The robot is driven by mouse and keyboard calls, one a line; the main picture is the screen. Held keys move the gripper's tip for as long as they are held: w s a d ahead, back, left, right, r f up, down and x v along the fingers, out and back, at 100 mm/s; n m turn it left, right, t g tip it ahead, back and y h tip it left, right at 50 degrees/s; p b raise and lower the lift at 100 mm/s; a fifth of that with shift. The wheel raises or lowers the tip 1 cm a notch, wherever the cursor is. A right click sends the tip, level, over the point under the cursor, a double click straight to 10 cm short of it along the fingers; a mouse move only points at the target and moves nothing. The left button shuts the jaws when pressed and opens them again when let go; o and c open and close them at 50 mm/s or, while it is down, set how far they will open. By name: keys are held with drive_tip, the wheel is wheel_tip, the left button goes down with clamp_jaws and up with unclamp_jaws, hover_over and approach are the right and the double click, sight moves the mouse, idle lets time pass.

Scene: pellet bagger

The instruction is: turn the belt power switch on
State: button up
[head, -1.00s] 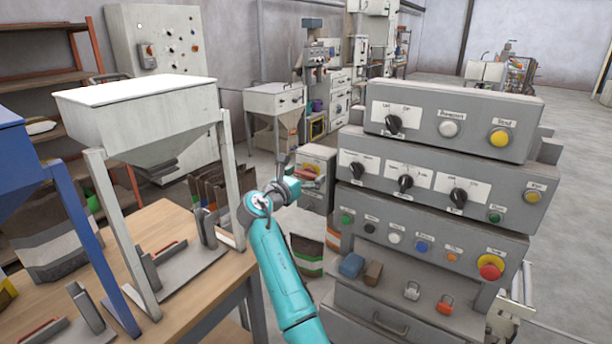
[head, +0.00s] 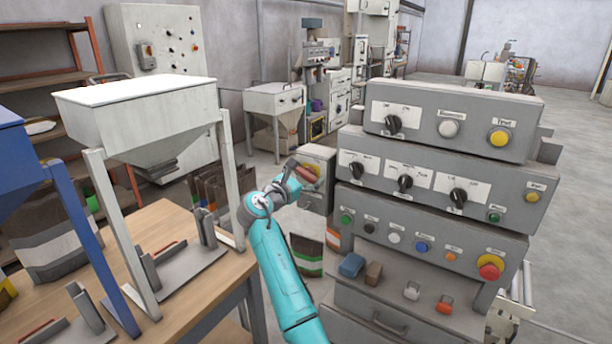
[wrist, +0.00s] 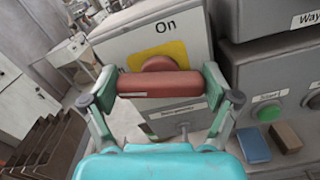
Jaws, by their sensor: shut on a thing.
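A grey switch box stands in the middle of the head view (head: 318,155), left of the big control console. In the wrist view the box (wrist: 120,48) bears the word "On" above a yellow plate (wrist: 180,50). A red-brown bar handle (wrist: 150,86) on a round red hub sits in front of the plate and lies nearly level in this view. My gripper (wrist: 163,84) is shut on the handle, one finger at each end. In the head view my gripper (head: 292,172) reaches the box front and partly covers it. A label below the handle is unreadable.
The grey console (head: 430,190) with several knobs and buttons stands close on the right. A blue block (wrist: 253,146) and a brown block (wrist: 286,137) lie on its ledge. A wooden table (head: 190,262) with a white hopper (head: 145,115) is on the left.

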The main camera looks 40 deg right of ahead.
drive_tip(key=m, duration=0.7)
drive_tip(key=shift+s+f, duration=0.1)
drive_tip(key=shift+f, duration=0.05)
drive_tip(key=m, duration=0.4)
drive_tip(key=shift+f, duration=0.1)
drive_tip(key=shift+m, duration=1.6)
drive_tip(key=shift+s+f+m, duration=0.1)
drive_tip(key=shift+m, duration=0.2)
drive_tip(key=o, duration=0.9)
drive_tip(key=shift+a, duration=0.1)
drive_tip(key=v, duration=1.1)
drive_tip(key=shift+s+a, duration=0.15)
drive_tip(key=shift+a, duration=0.25)
